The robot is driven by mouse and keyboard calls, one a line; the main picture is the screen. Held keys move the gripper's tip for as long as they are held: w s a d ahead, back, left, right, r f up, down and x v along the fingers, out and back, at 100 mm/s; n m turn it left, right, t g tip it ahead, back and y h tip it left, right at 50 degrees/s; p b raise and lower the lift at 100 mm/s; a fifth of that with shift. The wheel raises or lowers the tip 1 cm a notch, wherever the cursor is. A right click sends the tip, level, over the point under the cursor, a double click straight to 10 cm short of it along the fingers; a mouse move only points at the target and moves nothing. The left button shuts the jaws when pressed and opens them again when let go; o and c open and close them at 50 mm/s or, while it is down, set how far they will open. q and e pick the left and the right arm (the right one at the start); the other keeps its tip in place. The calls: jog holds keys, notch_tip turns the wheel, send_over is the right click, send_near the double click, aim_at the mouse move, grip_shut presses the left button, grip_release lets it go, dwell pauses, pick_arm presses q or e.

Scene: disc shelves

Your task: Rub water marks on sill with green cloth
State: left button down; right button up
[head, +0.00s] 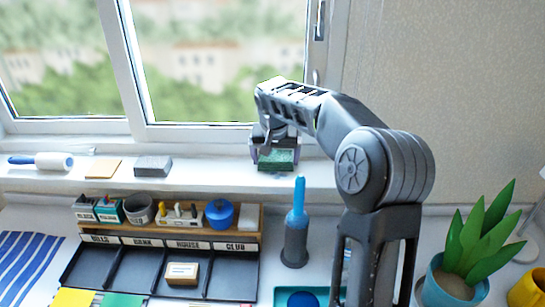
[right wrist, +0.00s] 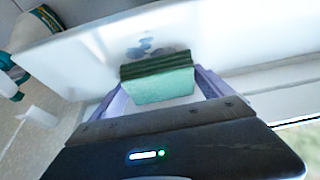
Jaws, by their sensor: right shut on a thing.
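My right gripper (head: 275,152) is shut on the green cloth (head: 276,160), which is a folded, layered pad. The pad hangs between the fingers at the white sill (head: 215,172), below the window. In the right wrist view the cloth (right wrist: 160,85) sits between the two pale purple fingers. Bluish-grey water marks (right wrist: 143,48) show on the white sill just beyond the cloth's dark upper edge. I cannot tell whether the cloth touches the sill. My left gripper is not in view.
The sill between block and gripper is clear.

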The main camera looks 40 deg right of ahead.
aim_at(274, 153)
jog(key=shift+a+r+p, duration=0.15)
jog(key=shift+r+p, duration=0.45)
jog(key=shift+r, duration=0.55)
jog(key=shift+a+r+p, duration=0.15)
jog(key=shift+r+p, duration=0.4)
jog(key=shift+r, duration=0.6)
jog(key=shift+r, duration=0.15)
jog(key=shift+r+p, duration=1.2)
jog(key=shift+r, duration=0.25)
